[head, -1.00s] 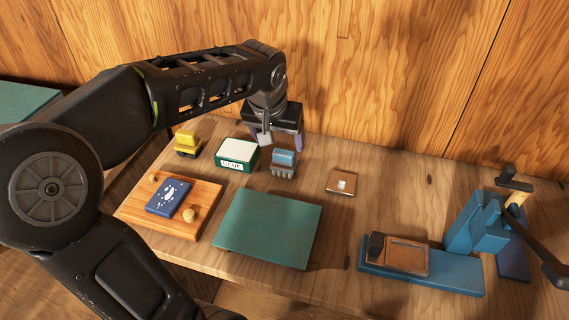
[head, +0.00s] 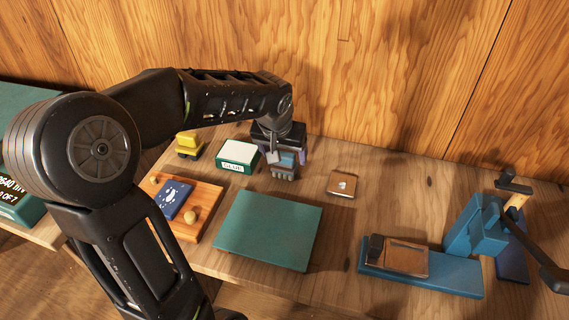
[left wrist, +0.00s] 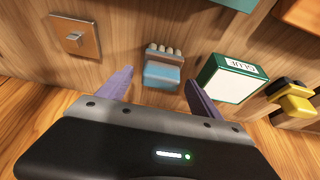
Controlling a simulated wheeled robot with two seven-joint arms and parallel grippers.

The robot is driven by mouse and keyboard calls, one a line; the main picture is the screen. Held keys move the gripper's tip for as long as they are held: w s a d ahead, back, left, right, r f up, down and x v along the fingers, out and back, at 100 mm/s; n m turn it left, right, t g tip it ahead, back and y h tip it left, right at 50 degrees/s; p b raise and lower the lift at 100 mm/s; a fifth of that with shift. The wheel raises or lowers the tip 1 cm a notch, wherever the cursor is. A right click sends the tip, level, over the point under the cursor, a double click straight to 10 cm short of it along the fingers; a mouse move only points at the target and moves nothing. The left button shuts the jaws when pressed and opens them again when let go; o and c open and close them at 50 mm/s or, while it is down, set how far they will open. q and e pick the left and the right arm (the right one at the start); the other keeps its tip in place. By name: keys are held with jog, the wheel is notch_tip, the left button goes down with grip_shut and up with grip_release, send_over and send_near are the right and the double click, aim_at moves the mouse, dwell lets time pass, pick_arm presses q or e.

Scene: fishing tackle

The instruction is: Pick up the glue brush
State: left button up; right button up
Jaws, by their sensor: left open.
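The glue brush (head: 284,172), as I take it, is a small block with a blue body and a row of pale rounded tufts. It sits on the wooden bench, right of the green-and-white GLUE box (head: 238,156). In the left wrist view the brush (left wrist: 162,73) lies between and just beyond the fingertips. My left gripper (head: 281,155) is open above and behind the brush, its purple fingers on either side. In the left wrist view the gripper (left wrist: 160,84) holds nothing. In the head view the gripper partly covers the brush top. My right gripper is out of view.
A yellow-and-black item (head: 188,146) stands left of the GLUE box. A wooden board (head: 206,209) with a blue booklet (head: 174,200) lies front left. A green mat (head: 266,232) lies in front. A small wooden plate (head: 341,184) is right; a blue vise (head: 470,230) stands farther right.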

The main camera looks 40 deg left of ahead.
aim_at(284, 154)
pick_arm(q)
jog(key=shift+w+a+f, duration=0.1)
jog(key=shift+w+f, duration=0.15)
jog(key=shift+f, duration=0.35)
jog(key=shift+c, duration=0.3)
jog(key=c, duration=1.4)
jog(key=shift+r, duration=0.15)
notch_tip(284, 154, up, 10)
jog(key=shift+f, duration=0.1)
jog(key=o, duration=0.8)
jog(key=c, duration=0.6)
